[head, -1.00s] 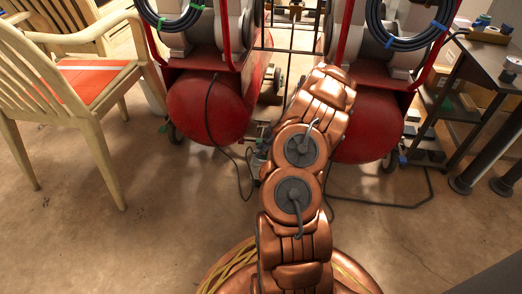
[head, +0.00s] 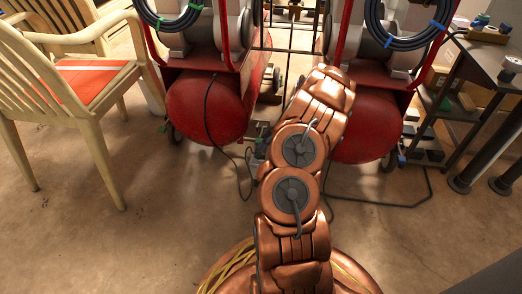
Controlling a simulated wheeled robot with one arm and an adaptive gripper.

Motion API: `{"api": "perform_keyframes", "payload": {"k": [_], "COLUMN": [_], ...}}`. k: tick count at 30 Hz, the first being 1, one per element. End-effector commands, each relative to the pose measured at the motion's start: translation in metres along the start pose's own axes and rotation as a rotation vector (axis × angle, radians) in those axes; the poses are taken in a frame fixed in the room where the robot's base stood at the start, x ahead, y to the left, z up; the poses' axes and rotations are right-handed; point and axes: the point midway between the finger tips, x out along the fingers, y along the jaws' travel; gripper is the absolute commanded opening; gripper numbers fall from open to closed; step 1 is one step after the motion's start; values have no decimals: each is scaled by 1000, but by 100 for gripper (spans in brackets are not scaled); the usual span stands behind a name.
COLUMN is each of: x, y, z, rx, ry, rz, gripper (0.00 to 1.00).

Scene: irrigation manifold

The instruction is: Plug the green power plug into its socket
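I cannot make out the green power plug or its socket in the head view. A dark cable (head: 207,112) hangs down the front of the left red tank to the floor and runs close to my arm. A small grey part (head: 261,146) shows just left of my copper arm, low between the two red tanks. It may be part of my gripper, but it is too small and too covered to tell. The rest of my gripper is hidden behind my arm, so its fingers and anything in them do not show.
Two red tanks, one left (head: 208,105) and one right (head: 365,125), stand on wheeled frames ahead. A second dark cable (head: 395,206) lies on the floor at right. A wooden chair (head: 110,165) stands left, a dark workbench (head: 480,70) right. The front left floor is clear.

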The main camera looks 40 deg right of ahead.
Motion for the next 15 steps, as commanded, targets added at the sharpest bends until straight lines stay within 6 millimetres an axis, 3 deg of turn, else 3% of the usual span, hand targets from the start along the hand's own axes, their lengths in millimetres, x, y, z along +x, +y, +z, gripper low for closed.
{"api": "perform_keyframes", "payload": {"k": [6,15], "x": [0,-1], "y": [0,0], "z": [0,0], "rx": [0,0], "ry": [0,0], "rz": [0,0], "gripper": [66,66]}}
